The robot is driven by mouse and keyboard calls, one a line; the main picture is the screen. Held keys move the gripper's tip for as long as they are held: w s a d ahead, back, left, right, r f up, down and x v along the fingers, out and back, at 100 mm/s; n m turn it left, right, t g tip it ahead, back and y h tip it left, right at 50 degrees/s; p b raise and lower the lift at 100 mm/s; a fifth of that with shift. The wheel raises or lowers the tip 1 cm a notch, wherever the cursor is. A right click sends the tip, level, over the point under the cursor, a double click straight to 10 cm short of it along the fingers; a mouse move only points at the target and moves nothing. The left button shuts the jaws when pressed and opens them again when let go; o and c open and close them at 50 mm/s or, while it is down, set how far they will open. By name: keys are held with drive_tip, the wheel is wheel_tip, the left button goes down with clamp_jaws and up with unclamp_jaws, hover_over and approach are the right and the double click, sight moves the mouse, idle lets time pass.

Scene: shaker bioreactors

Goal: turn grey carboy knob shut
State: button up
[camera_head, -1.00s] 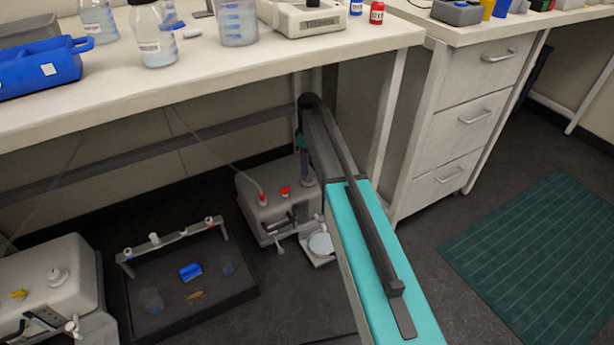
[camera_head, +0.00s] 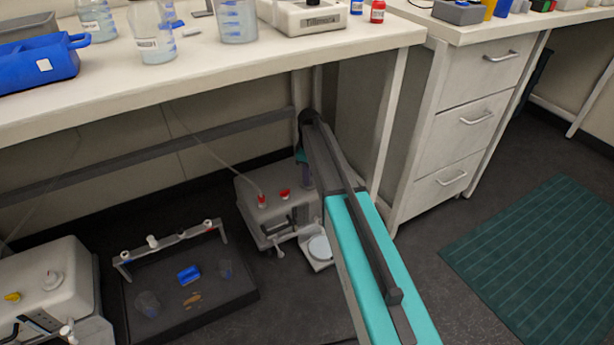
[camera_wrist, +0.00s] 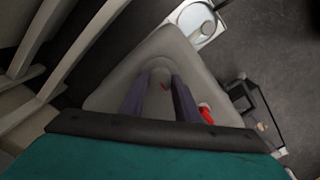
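The grey carboy (camera_head: 246,214) stands on the floor under the bench. It has a red cap (camera_head: 262,201), another red cap (camera_head: 284,194) and a tap on its front (camera_head: 279,251). My gripper (camera_head: 305,176) points down at the carboy's rear right top, partly hidden by my arm in the head view. In the wrist view my gripper (camera_wrist: 160,102) has its two dark fingers apart, over the carboy's top (camera_wrist: 110,88). A rounded grey part with a small red mark (camera_wrist: 164,86) shows between them. I cannot tell whether they touch it. A red cap (camera_wrist: 206,115) lies right of the fingers.
A white round dish on a stand (camera_head: 319,248) is beside the carboy's front. A dark tray (camera_head: 215,306) with a rail lies to the left, then a paler carboy (camera_head: 28,268). The bench top (camera_head: 250,68) overhangs; a bench leg (camera_head: 388,125) and drawers (camera_head: 465,120) stand right.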

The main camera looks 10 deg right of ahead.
drive_tip(key=c, duration=0.3)
drive_tip(key=shift+s+a, duration=0.1)
drive_tip(key=shift+a, duration=0.35)
drive_tip(key=shift+d, duration=0.3)
